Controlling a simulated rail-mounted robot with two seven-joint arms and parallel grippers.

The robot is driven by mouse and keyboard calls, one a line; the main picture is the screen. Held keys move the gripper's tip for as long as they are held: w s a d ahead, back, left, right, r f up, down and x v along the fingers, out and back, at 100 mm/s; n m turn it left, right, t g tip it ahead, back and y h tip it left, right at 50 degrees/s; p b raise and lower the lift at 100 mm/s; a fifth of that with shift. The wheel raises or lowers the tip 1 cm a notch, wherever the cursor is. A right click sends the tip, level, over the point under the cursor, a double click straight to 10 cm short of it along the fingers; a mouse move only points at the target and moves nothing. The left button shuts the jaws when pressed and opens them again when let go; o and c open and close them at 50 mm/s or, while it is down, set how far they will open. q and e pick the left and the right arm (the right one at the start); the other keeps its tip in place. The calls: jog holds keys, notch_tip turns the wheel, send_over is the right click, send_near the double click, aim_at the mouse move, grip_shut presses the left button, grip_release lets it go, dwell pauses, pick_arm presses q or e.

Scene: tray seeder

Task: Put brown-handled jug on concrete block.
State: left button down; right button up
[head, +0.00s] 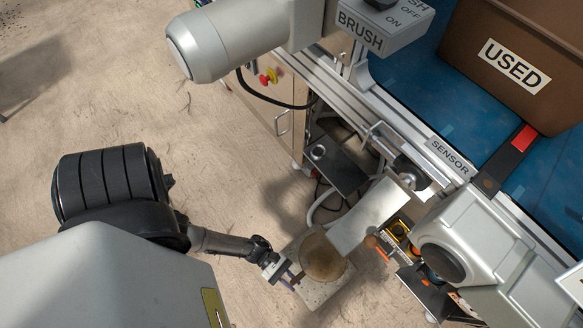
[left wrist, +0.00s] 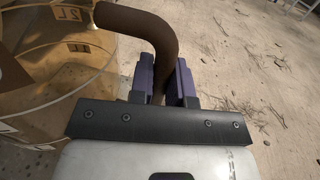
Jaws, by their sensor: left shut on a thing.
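The brown-handled jug (head: 322,262) is a round, clear vessel with a tan look inside, seen from above in the head view. It is over the pale grey concrete block (head: 315,298), within most of its top. I cannot tell whether its base touches the block. My left gripper (head: 283,276) is shut on the jug's brown handle, on the block's left side. In the left wrist view, the purple fingers of the gripper (left wrist: 165,75) stand on both sides of the curved brown handle (left wrist: 150,28). The jug's wall (left wrist: 60,60), with litre marks, fills the left.
The seeder's grey metal chute (head: 368,215) stands close to the jug's right. A blue belt (head: 420,65) carries a brown bin marked USED (head: 490,75). A grey housing labelled BRUSH (head: 378,42) is above. The floor (head: 130,100) to the left is open.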

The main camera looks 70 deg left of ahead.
pick_arm(q)
notch_tip(320, 180, down, 4)
jog(key=b, duration=0.2)
jog(key=shift+b, duration=0.35)
jog(key=shift+r, duration=0.2)
jog(key=shift+f, duration=0.1)
jog(key=c, duration=1.1)
grip_release()
